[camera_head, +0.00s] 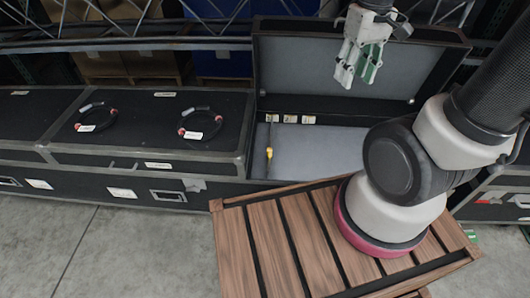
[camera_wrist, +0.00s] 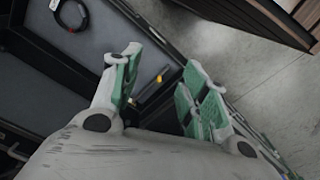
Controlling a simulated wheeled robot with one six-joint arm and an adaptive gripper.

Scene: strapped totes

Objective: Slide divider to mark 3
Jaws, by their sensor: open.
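The divider (camera_head: 269,139) is a thin dark strip with a yellow tab at its near end. It stands near the left end of the open grey-lined case (camera_head: 330,152). Three small pale labels, the first (camera_head: 272,118), the second (camera_head: 290,119) and the third (camera_head: 308,120), sit along the case's back inner wall; their print is too small to read. My gripper (camera_head: 356,78) is open and empty, above the case and right of the divider, in front of the raised lid. In the wrist view the divider's yellow tab (camera_wrist: 160,78) shows between the green-padded fingers, apart from them.
The raised lid (camera_head: 335,62) stands behind the case. Closed black cases (camera_head: 125,130) lie to the left, with two coiled cables (camera_head: 97,117) and (camera_head: 200,124) on top. A slatted wooden surface (camera_head: 290,235) is in front, under my arm. Bare concrete floor (camera_head: 110,245) lies at front left.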

